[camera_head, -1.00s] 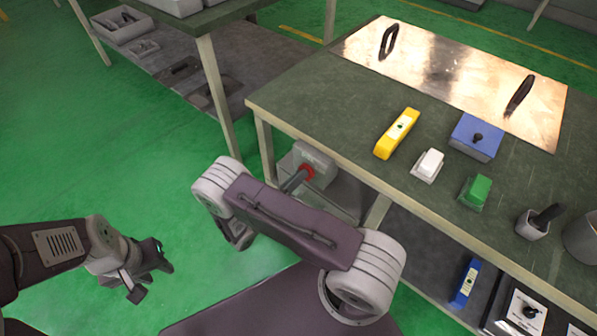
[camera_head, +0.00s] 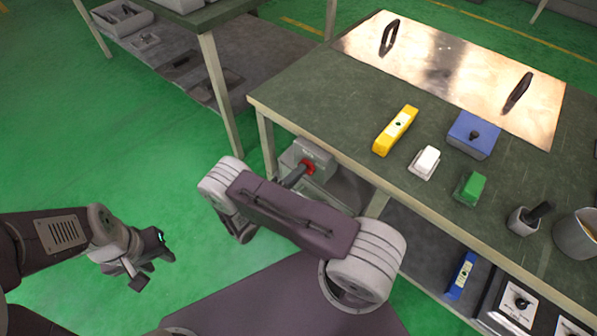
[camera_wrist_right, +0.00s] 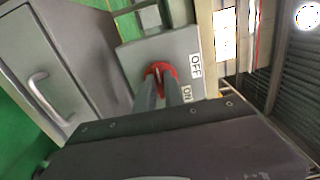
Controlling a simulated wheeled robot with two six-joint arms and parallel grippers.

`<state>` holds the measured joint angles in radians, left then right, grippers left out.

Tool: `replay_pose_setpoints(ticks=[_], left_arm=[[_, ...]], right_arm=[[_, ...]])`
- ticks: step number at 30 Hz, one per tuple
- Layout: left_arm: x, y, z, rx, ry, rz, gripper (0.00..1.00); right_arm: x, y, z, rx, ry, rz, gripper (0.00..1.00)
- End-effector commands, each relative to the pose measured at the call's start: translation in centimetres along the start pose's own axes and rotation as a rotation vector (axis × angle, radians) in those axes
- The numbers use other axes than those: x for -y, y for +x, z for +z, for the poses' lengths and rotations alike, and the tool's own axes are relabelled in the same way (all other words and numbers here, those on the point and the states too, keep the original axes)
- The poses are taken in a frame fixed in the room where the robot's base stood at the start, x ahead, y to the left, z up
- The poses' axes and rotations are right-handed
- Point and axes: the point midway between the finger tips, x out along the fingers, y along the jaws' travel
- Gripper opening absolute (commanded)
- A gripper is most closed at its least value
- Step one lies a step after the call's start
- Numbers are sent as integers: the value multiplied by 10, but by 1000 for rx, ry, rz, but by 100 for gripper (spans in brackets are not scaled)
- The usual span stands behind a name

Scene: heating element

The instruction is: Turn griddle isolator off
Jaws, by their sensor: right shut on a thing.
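The griddle isolator is a grey box (camera_head: 318,152) low under the near edge of the workbench, with a red knob (camera_head: 307,167) on its front. In the right wrist view the box face (camera_wrist_right: 190,42) carries OFF and ON labels beside the red knob (camera_wrist_right: 153,68). My right gripper (camera_wrist_right: 162,80) is shut on the red knob, its fingers on either side of it. The fingers hide part of the knob, so I cannot tell which label it points to. My left gripper (camera_head: 154,262) is open and empty above the green floor, away from the box.
The workbench (camera_head: 300,85) above bears a shiny griddle plate (camera_head: 450,70) with two dark handles, a yellow block (camera_head: 396,130), blue, white and green switch boxes, and a pot (camera_head: 578,235). A blue block (camera_head: 462,275) is on the lower shelf.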

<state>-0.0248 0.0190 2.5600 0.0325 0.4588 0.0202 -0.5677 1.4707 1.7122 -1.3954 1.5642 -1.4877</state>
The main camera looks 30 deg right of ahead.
Motion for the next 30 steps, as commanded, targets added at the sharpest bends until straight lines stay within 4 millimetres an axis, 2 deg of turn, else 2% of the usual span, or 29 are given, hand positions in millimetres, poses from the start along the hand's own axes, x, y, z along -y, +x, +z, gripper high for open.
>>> replay_pose_setpoints(ticks=[20, 21, 23, 24, 30], left_arm=[[0, -1, 0, 0, 0, 0, 36], [0, -1, 0, 0, 0, 0, 36], [0, -1, 0, 0, 0, 0, 36], [0, -1, 0, 0, 0, 0, 36], [0, -1, 0, 0, 0, 0, 36]], right_arm=[[-2, 0, 0, 0, -61, 3, 0], [-2, 0, 0, 0, -61, 4, 15], [-2, 0, 0, 1, -61, 3, 32], [-2, 0, 0, 1, -60, 3, 35], [-1, 0, 0, 0, -59, 2, 35]])
